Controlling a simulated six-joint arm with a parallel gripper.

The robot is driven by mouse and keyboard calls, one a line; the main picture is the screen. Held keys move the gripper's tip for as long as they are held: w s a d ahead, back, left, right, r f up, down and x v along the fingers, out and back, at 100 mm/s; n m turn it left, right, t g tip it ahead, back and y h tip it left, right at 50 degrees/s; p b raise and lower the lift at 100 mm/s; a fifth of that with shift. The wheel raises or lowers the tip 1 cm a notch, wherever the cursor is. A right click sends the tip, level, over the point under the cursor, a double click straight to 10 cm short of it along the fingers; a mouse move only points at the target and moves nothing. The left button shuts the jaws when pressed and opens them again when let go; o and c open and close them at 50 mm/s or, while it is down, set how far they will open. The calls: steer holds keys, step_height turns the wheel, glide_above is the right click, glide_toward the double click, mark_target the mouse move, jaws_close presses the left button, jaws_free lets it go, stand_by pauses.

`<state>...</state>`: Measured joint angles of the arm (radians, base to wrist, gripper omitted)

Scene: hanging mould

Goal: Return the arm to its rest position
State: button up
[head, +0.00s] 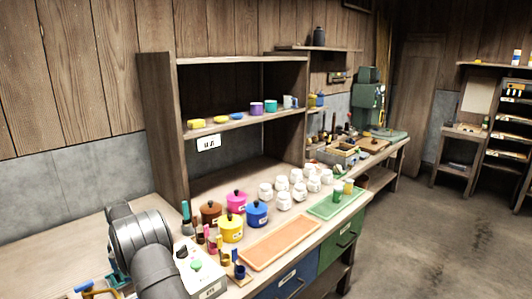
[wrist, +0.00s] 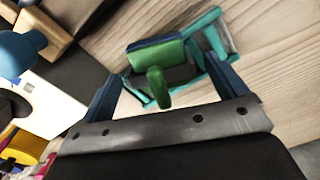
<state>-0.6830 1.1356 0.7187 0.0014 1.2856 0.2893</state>
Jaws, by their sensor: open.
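My gripper (wrist: 161,68) shows in the wrist view with its two blue fingers spread wide. Between and beyond the fingers is a green piece with a rounded knob (wrist: 158,85). It sits at a teal frame (wrist: 218,40) on a pale wooden surface. Neither finger visibly grips the green piece, and whether one touches the frame I cannot tell. In the head view my arm fills the lower left, over the near end of the bench, and my gripper cannot be made out there.
The bench holds lidded pots (head: 231,228), white jars (head: 284,200), an orange tray (head: 281,243) and a green tray (head: 337,202). Upright tools and a white box (head: 201,274) stand close to my arm. A shelf unit (head: 164,130) rises behind. The floor (head: 430,230) at right is clear.

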steer(key=shift+r, duration=1.5)
steer(key=shift+f, duration=0.1)
